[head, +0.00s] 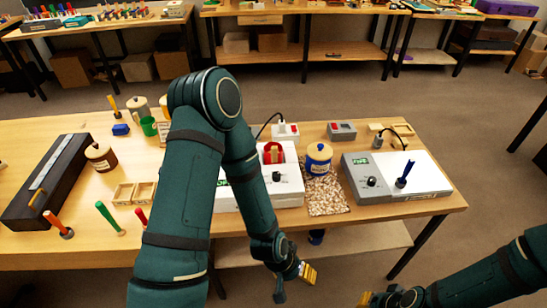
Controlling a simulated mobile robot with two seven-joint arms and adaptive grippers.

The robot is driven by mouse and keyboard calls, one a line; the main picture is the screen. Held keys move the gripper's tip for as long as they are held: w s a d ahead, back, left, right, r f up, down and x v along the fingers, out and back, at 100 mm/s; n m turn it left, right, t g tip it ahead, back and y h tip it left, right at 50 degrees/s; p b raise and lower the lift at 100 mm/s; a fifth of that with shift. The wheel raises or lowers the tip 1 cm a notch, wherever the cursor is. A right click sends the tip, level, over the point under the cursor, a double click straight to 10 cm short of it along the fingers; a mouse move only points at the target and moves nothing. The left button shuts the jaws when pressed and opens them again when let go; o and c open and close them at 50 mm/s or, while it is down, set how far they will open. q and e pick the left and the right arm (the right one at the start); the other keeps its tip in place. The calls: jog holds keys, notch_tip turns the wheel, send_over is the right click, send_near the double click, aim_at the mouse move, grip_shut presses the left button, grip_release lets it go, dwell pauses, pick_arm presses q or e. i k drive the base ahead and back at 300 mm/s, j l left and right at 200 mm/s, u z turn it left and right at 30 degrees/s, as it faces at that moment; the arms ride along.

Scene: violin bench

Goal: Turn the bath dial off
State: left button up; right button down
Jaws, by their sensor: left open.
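Two bench units with black dials stand on the right half of the wooden table, and I cannot tell from their small labels which is the bath. One is a white box (289,188) with a red item in its top and a black dial (276,176) on its front, partly hidden behind my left arm. The other is a grey and white unit (425,172) with a black dial (371,181) on its grey front part. My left gripper (294,281) is open and empty, low in front of the table edge. My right gripper (382,299) is at the bottom edge, partly cut off.
A blue upright item (404,175) stands on the grey unit. A black case (47,178), a brown jar (100,157) and wooden trays (123,194) are at left.

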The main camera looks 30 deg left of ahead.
aim_at(276, 175)
jog(key=u, duration=1.05)
